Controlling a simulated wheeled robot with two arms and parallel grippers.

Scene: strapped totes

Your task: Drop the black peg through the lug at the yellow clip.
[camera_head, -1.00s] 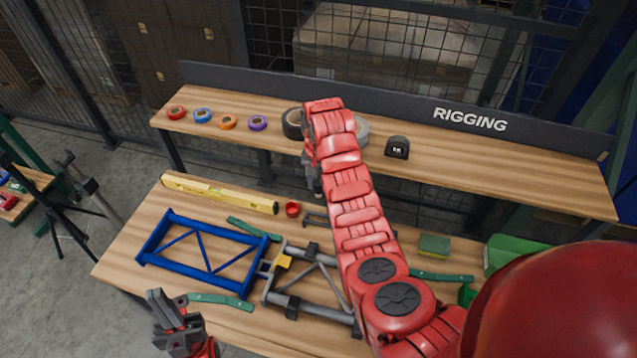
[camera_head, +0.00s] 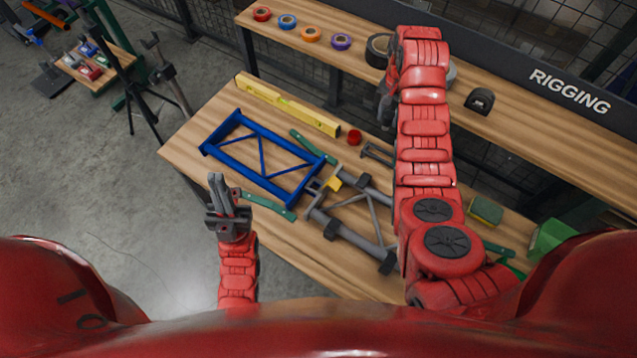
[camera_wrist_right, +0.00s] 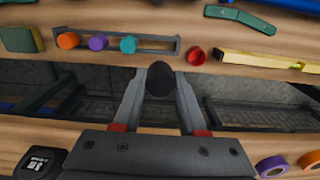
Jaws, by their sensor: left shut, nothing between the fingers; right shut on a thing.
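The yellow clip (camera_head: 334,184) sits where the blue frame (camera_head: 215,133) meets the grey tube frame (camera_head: 345,233) on the bench. The lug at the clip is too small to make out. My right gripper (camera_head: 385,108) is above the gap between bench and back shelf, partly hidden by its own arm. In the right wrist view it is shut on the black peg (camera_wrist_right: 160,78), whose dark round end shows between the fingertips. My left gripper (camera_head: 222,188) is shut and empty, upright near the bench's front left edge, apart from the frames.
A rack (camera_wrist_right: 170,47) with orange, purple and teal round ends stands beside a red cup (camera_head: 354,136) and a yellow level (camera_head: 287,104). The shelf holds tape rolls (camera_head: 311,34) and a tape measure (camera_head: 479,100).

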